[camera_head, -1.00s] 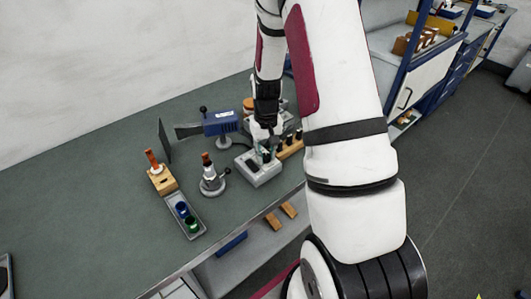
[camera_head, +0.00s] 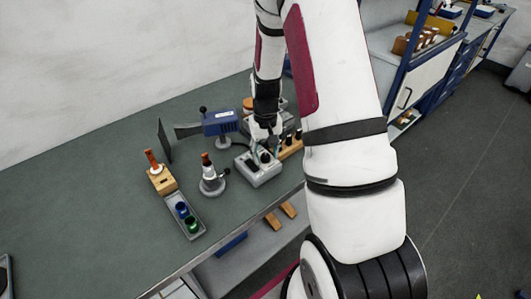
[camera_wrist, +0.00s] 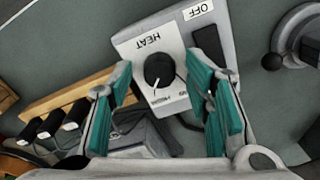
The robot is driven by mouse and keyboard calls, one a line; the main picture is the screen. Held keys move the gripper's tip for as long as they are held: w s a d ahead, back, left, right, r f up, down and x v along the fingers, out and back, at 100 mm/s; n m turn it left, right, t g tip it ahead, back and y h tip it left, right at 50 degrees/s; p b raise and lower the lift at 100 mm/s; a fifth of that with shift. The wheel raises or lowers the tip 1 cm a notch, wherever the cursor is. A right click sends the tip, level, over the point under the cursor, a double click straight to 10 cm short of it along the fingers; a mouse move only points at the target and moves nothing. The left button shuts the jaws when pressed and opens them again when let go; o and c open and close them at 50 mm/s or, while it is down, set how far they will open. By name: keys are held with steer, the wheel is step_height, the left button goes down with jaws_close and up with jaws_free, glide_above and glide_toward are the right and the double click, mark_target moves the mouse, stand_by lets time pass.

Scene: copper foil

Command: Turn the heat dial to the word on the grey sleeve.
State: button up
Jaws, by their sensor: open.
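The grey heat control box (camera_head: 258,172) stands on the bench, with my gripper (camera_head: 264,148) over it. In the wrist view, the black round heat dial (camera_wrist: 159,69) sits on a white plate marked HEAT, which appears upside down. Another word right of that is partly hidden by a finger. My gripper (camera_wrist: 160,68) is open, with teal pads on either side of the dial. A light grey sleeve-like cylinder (camera_head: 208,172) stands upright on a round base; no word is readable on it.
An OFF label (camera_wrist: 199,10) and a dark switch lie beside the dial plate. A blue tool (camera_head: 220,122) on a stand is behind the box. A wooden rack (camera_head: 291,149) is close on the right. A grey tray (camera_head: 199,232) holds blue and green pots.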

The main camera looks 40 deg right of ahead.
steer(key=shift+r, duration=3.95)
step_height(320, 180, up, 9)
steer(key=t, duration=0.1)
glide_above(265, 155)
steer(key=s+a, duration=0.1)
steer(key=a, duration=0.4)
steer(key=s+a+r+n+t, duration=0.3)
steer(key=s+a+r, duration=0.65)
steer(key=r, duration=0.35)
steer(key=s+a+r+n+t, duration=0.1)
steer(key=s+a+r, duration=0.1)
steer(key=s, duration=0.7)
steer(key=shift+a+r+t, duration=0.3)
steer(key=shift+a, duration=0.45)
